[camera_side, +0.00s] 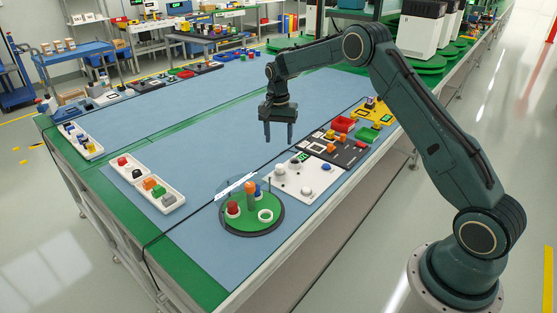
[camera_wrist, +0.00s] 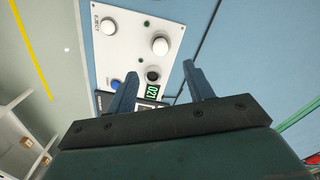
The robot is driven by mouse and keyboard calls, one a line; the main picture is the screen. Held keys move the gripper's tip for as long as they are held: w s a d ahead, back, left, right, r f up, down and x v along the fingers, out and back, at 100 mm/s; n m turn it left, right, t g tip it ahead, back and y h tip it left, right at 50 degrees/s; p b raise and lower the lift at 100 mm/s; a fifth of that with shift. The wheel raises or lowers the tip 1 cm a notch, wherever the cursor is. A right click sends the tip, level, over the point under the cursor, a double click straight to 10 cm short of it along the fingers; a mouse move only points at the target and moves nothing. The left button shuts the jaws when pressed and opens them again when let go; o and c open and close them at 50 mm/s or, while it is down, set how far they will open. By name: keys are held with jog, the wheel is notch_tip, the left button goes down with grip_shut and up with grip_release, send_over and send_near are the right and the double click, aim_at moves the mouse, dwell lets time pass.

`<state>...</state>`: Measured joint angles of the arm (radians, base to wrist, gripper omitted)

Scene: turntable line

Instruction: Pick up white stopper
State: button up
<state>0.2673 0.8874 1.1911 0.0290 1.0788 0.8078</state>
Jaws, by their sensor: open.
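A white panel (camera_wrist: 128,42) lies on the blue mat and carries two rounded white pieces, a smaller one (camera_wrist: 108,26) near its corner and a larger one (camera_wrist: 160,46). I cannot tell for sure which one is the white stopper. In the side view the panel (camera_side: 292,187) also shows, with pale round pieces (camera_side: 306,191) on it. My gripper (camera_side: 279,138) is open and empty, fingers pointing down, held above the mat near the panel. In the wrist view my gripper (camera_wrist: 160,72) has both fingers apart with nothing between them.
A black knob (camera_wrist: 152,74), a blue button (camera_wrist: 116,85) and a green-digit display (camera_wrist: 152,92) sit near the white pieces. A green turntable (camera_side: 252,226) with cups and pegs stands left of the panel. A dark panel and red bin (camera_side: 343,124) are behind. The mat's middle is clear.

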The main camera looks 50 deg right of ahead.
send_over(280, 166)
jog(key=f, duration=0.6)
jog(key=shift+a+f, duration=0.2)
jog(key=shift+f, duration=0.1)
jog(key=shift+d+f, duration=0.2)
jog(key=shift+f, duration=2.4)
jog(key=shift+w, duration=0.1)
jog(key=c, duration=1.1)
